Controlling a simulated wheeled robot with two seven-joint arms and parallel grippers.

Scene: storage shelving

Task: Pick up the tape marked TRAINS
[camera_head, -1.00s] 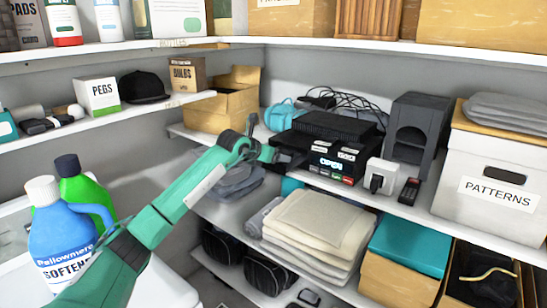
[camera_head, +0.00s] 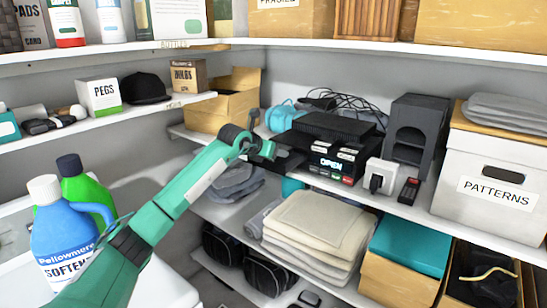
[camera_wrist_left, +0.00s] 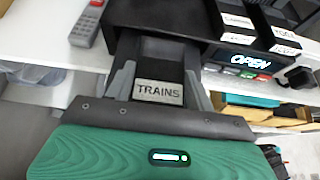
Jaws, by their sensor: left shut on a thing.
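The tape marked TRAINS (camera_wrist_left: 158,93) is black with a pale label and sits between the two fingers of my left gripper (camera_wrist_left: 158,88) in the left wrist view. The gripper is shut on it. Its far end runs up to the black player (camera_wrist_left: 175,15); I cannot tell whether they touch. In the head view my left gripper (camera_head: 264,151) is at the left side of the player (camera_head: 332,155), and the tape is hard to make out there. Two other labelled tapes (camera_head: 347,154) lie on the player, by its lit OPEN display. My right gripper is not in view.
A dark grey holder (camera_head: 416,130) and a PATTERNS box (camera_head: 500,165) stand further right. An open cardboard box (camera_head: 222,103) is behind my gripper.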

